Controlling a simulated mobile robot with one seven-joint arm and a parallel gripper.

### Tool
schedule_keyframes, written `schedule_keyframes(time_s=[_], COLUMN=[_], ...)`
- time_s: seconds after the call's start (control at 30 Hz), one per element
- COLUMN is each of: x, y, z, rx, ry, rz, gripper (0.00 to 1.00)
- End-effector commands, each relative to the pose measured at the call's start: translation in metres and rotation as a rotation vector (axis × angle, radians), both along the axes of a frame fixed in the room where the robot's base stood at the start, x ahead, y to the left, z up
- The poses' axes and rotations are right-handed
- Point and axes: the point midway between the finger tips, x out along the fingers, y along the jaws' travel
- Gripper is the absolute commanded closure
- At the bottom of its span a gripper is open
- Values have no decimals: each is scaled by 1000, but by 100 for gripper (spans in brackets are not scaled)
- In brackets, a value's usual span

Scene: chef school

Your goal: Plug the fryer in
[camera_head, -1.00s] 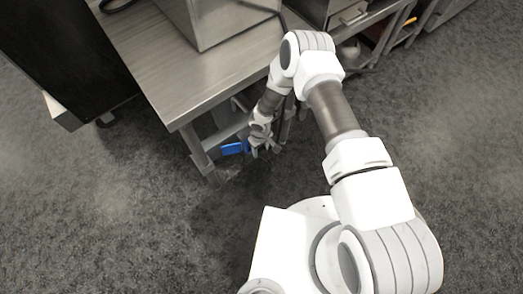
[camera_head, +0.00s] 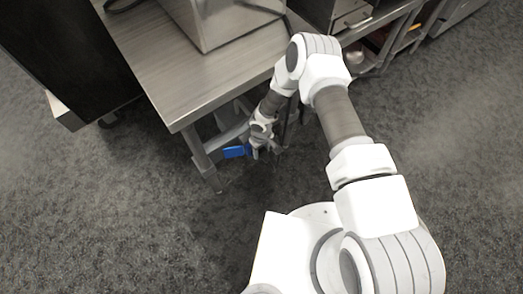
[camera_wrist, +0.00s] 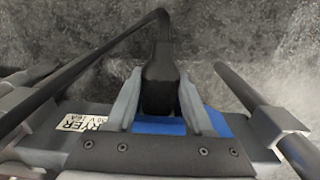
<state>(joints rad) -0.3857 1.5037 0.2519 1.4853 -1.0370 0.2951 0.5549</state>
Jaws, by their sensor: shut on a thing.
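In the wrist view, my gripper (camera_wrist: 158,100) is shut on a black plug (camera_wrist: 160,68), with one grey finger on each side. A black cable (camera_wrist: 130,36) leads from the plug's far end and curves away to the left. A blue part (camera_wrist: 160,126) shows between and beside the fingers, close to the plug; I cannot tell whether they are joined. A white label (camera_wrist: 80,124), partly hidden, reads "RYER" at the left. In the head view, my gripper (camera_head: 263,150) is low beside the table leg, with the blue part (camera_head: 237,152) just left of it. The plug is too small to make out there.
A steel table (camera_head: 175,85) stands above and left of my gripper, its leg (camera_head: 204,158) close by. A steel appliance (camera_head: 225,20) sits on top. A dark cabinet (camera_head: 65,50) stands at the left. The floor (camera_head: 120,220) in front is clear.

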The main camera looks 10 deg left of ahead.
Motion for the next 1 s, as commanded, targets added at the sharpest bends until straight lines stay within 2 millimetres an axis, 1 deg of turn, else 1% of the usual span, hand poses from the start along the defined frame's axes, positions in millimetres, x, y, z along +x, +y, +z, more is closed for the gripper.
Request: schedule_keyframes(time_s=[0.13, 0.8, 1.0], x=[-1, -18, -19], y=[-1, -21, -22], z=[1, 1, 0], rx=[3, 0, 2], ry=[-3, -1, -1], rz=[1, 1, 0], gripper=[100, 100, 100])
